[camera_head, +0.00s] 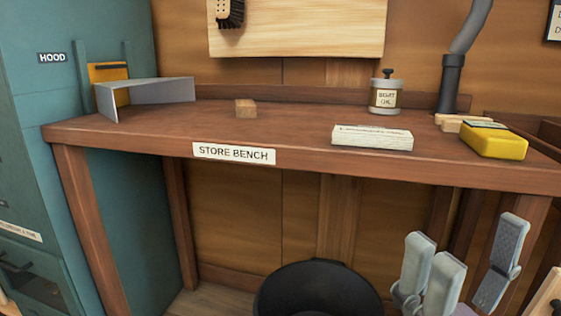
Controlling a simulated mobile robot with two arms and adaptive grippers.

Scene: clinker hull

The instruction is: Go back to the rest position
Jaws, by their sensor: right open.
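My right gripper (472,246) shows at the lower right, with its grey fingers pointing up. Its fingers are spread apart, with nothing between them. It appears in front of the store bench (300,162), below the bench's front edge in the picture. My left gripper is not in view.
On the bench stand a grey angled plate (150,90), a small wooden block (245,108), a pale labelled block (372,138), a boat oil tin (386,95) and a yellow item (494,143). A black round bin (318,290) is below. A teal hood cabinet (40,110) stands left.

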